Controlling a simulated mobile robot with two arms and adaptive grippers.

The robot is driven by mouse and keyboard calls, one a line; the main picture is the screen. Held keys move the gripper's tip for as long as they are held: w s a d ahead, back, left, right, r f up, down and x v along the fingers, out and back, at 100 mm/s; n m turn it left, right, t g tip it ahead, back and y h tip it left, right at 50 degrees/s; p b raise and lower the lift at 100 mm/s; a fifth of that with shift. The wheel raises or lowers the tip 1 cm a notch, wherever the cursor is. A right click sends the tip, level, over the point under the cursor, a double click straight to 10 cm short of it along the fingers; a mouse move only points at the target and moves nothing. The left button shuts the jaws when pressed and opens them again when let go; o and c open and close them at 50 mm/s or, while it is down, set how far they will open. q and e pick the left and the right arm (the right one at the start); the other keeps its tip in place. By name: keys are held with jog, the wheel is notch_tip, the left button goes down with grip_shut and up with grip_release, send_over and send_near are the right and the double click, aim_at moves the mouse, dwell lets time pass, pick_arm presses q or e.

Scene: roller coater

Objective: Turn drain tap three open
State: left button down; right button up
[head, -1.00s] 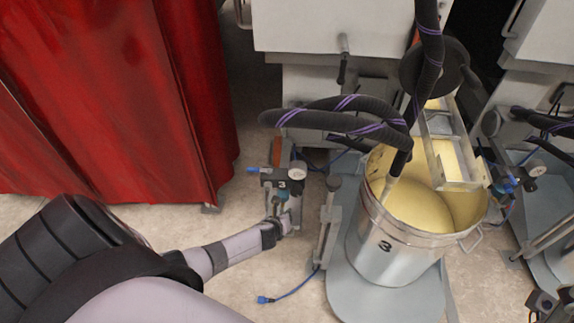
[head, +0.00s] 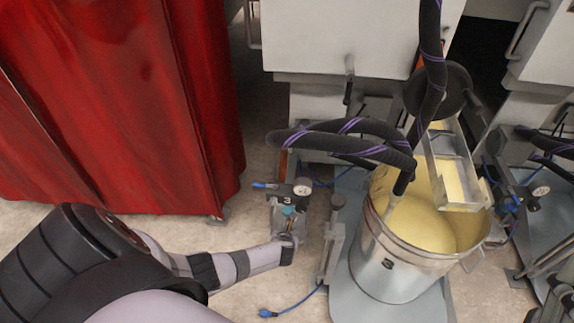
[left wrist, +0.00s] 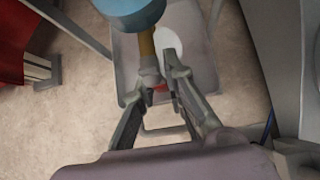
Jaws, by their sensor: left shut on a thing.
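The station marked 3 (head: 287,201) has a gauge (head: 303,188) and a teal-blue part below it. The left wrist view shows a blue cylinder (left wrist: 130,14) with a brass-coloured stem (left wrist: 147,47) under it. A small grey tap piece (left wrist: 149,75) is at the stem's lower end. My left gripper (head: 289,239) is at the lower part of this station. In the left wrist view my left gripper (left wrist: 161,80) is shut on the tap piece, with one finger on each side. The exact turn of the tap is hard to tell. My right gripper is not in view.
A metal bucket marked 3 (head: 385,263), holding yellowish liquid, stands to the right on a grey platform (head: 345,302). Dark hoses (head: 345,141) arch above it. A red curtain (head: 110,100) hangs at left. A blue-ended cable (head: 268,312) lies on the floor.

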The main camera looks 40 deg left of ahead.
pick_arm(q)
jog(key=c, duration=1.6)
grip_release()
jog(key=shift+s, duration=0.1)
jog(key=v, duration=1.2)
